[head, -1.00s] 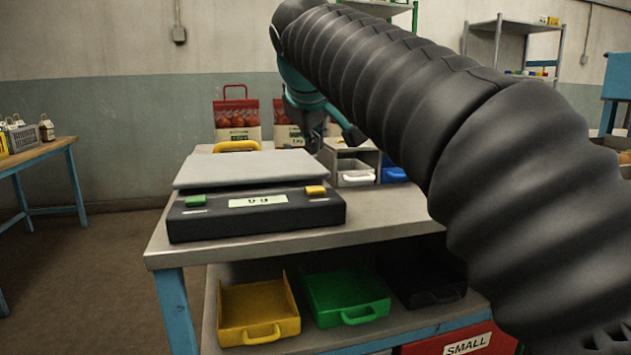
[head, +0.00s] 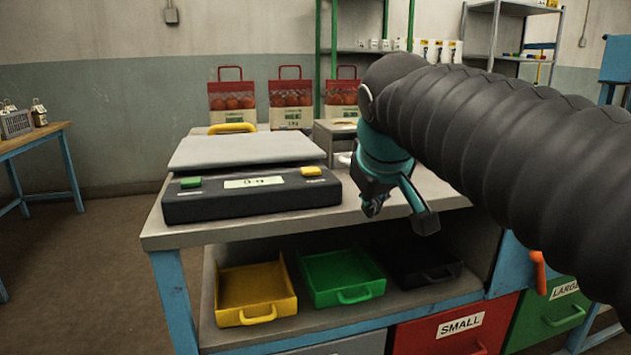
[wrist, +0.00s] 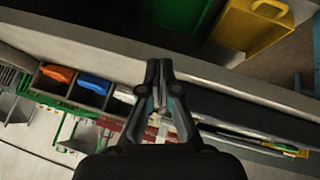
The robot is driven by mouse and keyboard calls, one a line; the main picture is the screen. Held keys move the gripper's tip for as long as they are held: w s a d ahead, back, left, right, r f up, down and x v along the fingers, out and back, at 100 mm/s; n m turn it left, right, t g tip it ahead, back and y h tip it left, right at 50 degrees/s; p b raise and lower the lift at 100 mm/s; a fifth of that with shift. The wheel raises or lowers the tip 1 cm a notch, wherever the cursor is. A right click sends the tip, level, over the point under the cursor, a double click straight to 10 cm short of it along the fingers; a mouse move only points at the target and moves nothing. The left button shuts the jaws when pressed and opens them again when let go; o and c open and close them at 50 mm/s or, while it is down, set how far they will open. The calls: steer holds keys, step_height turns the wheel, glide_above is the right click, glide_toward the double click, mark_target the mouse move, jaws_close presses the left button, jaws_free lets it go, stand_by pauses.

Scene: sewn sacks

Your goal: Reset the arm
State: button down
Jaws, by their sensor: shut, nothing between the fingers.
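My gripper (head: 372,207) hangs at the end of my arm in the head view, in front of the steel bench's right part and above the lower shelf's trays. Its fingers point down and it holds nothing. In the wrist view my gripper (wrist: 159,68) shows its two fingers close together with their tips meeting, and no object between them. My black ribbed arm crosses the right side of the head view and hides part of the bench and the back.
A scale (head: 250,196) stands on the bench (head: 420,205). Red-topped bags (head: 291,104) stand behind it. Yellow (head: 255,293), green (head: 341,278) and black trays (head: 425,267) lie on the lower shelf. Below are a red SMALL drawer (head: 450,335) and a green LARGE drawer (head: 548,315).

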steer(key=s+d+f+m+g, duration=0.1)
steer(key=s+d+f+m, duration=0.1)
steer(key=s+f, duration=0.7)
steer(key=s+d+f+m+g, duration=0.1)
steer(key=s+d+f+m, duration=0.2)
steer(key=f, duration=1)
steer(key=s+d, duration=0.2)
steer(key=s, duration=0.3)
steer(key=shift+s, duration=0.35)
